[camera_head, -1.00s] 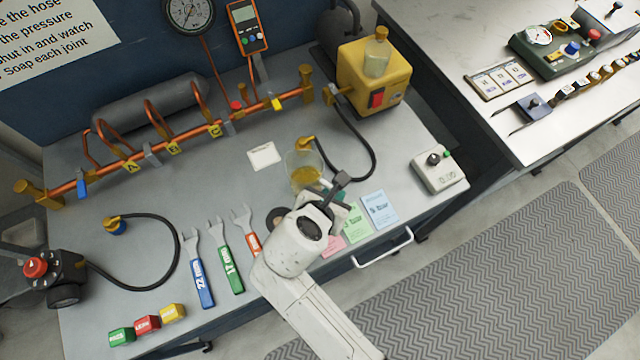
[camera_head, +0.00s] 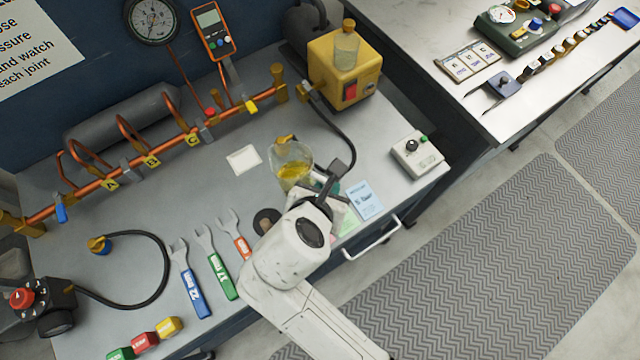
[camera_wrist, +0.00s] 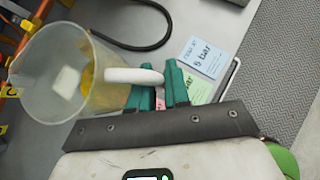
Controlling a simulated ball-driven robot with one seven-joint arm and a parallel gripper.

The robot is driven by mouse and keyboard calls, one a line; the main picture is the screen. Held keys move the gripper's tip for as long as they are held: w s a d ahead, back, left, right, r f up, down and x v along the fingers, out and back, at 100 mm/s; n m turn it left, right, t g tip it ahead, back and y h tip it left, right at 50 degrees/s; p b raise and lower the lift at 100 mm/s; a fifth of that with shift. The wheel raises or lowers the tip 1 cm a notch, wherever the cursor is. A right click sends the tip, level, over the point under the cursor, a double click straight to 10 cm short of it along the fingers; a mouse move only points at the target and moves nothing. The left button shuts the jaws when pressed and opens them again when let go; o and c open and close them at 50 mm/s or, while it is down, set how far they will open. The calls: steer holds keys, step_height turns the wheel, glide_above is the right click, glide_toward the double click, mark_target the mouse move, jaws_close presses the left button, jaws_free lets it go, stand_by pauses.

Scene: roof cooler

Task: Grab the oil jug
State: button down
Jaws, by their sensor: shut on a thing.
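The oil jug (camera_head: 291,163) is a clear container with yellow oil in it, just beyond my gripper at the middle of the bench. In the wrist view the jug (camera_wrist: 60,72) fills the left side, tilted in the picture, with its white handle (camera_wrist: 134,75) pointing right. My gripper (camera_wrist: 165,82) has green fingers, and they are shut on the handle. In the head view my gripper (camera_head: 322,186) is mostly hidden behind my wrist. Whether the jug's base touches the bench is hard to tell.
A yellow pump (camera_head: 341,68) stands behind with a black hose (camera_head: 350,140) close by the jug. A white switch box (camera_head: 416,154) sits to the right. Blue (camera_head: 365,200) and green cards lie beside my gripper. Wrenches (camera_head: 190,278) lie to the left, and a copper manifold (camera_head: 150,158) runs behind.

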steer(key=s+d+r, duration=0.6)
steer(key=s+d, duration=0.1)
steer(key=s, duration=0.1)
steer(key=shift+d+r, duration=0.2)
stand_by(0.4)
